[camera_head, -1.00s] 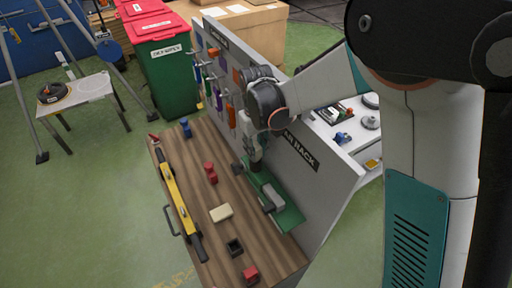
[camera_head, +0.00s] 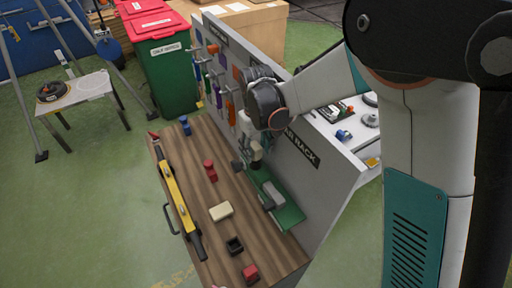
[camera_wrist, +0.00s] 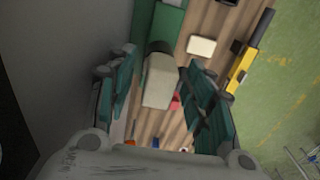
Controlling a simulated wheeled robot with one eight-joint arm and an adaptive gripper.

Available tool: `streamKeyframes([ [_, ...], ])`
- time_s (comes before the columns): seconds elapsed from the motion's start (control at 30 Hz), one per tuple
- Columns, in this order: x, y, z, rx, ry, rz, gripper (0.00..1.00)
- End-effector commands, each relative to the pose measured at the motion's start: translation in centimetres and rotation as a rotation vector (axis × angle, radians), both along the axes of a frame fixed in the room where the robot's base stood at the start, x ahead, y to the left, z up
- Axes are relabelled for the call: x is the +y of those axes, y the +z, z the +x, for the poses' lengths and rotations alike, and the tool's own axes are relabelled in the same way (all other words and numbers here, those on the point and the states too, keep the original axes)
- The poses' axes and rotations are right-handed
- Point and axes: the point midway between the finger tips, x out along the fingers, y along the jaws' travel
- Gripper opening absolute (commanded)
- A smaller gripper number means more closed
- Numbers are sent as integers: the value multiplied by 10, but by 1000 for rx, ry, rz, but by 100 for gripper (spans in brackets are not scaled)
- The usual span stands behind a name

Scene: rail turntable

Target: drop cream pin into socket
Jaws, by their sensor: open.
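A cream, blocky piece, which looks like the cream pin (camera_wrist: 160,82), stands between the fingers of my gripper (camera_wrist: 162,62) in the wrist view. The fingers are spread, with a gap showing on the right side of the piece. A dark round part (camera_wrist: 158,47) shows at its far end; I cannot tell whether this is the socket or whether the pin is seated in it. In the head view my gripper (camera_head: 256,157) is low beside the grey rack panel, at the back end of a green plate (camera_head: 290,216). My wrist partly hides the pin there.
The wooden bench (camera_head: 215,190) carries a cream block (camera_head: 221,211), a dark open box (camera_head: 235,246), red pieces (camera_head: 210,170), a blue piece (camera_head: 185,125) and a yellow level-like bar (camera_head: 180,200). The upright rack panel (camera_head: 325,185) stands close to the right of my gripper.

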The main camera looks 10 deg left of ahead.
Motion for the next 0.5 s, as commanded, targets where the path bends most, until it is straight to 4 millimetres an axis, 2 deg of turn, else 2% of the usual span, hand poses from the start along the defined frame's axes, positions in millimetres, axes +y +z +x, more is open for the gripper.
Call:
streamKeyframes([
  [0.17,0,12,0,0,0,0,48],
  [0.5,0,77,0,0,0,0,48],
])
